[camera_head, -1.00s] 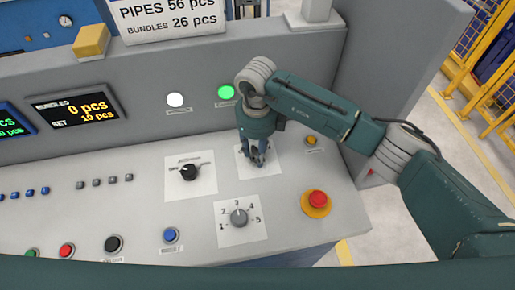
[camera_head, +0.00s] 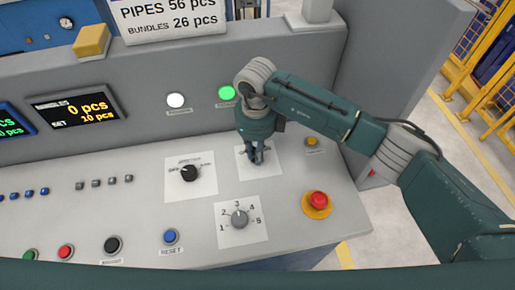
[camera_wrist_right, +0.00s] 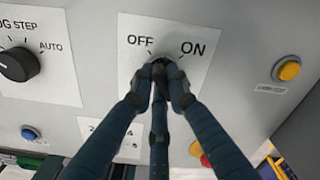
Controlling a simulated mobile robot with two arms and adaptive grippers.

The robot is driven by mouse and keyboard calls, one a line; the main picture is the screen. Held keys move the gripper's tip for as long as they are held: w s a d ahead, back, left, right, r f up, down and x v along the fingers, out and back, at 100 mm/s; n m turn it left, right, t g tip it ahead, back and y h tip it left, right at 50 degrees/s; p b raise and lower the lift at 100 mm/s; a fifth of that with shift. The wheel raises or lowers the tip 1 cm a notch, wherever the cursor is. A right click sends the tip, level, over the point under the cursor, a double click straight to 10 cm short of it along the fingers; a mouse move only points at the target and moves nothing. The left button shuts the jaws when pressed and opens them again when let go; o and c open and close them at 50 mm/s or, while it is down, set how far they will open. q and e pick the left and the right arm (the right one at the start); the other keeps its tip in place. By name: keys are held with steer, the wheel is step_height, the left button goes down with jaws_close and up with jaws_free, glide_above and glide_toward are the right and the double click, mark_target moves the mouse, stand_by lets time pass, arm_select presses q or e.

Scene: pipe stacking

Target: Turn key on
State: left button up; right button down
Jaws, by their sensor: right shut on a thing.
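The key switch sits on a white OFF/ON plate (camera_head: 271,167) on the sloped console. In the right wrist view the plate (camera_wrist_right: 185,27) shows OFF at left and ON at right. My right gripper (camera_head: 256,157) points down onto this switch. In the right wrist view its dark fingers (camera_wrist_right: 159,76) meet around the key at the switch, below and between the two labels. The fingers hide most of the key, so its exact angle cannot be told. My left gripper is not in view.
A black selector knob (camera_head: 190,173) is left of the plate, and a grey numbered dial (camera_head: 239,218) is below it. A red emergency button (camera_head: 318,200) and a small yellow button (camera_head: 312,142) are to the right. A green lamp (camera_head: 227,92) is lit behind.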

steer(key=shift+w+d+r, duration=0.1)
steer(key=shift+w+d, duration=0.1)
steer(key=m, duration=0.3)
steer(key=shift+w, duration=0.1)
steer(key=shift+m, duration=0.4)
steer(key=m, duration=0.3)
steer(key=shift+d, duration=0.1)
steer(key=shift+m+p, duration=0.35)
steer(key=shift+m, duration=1.45)
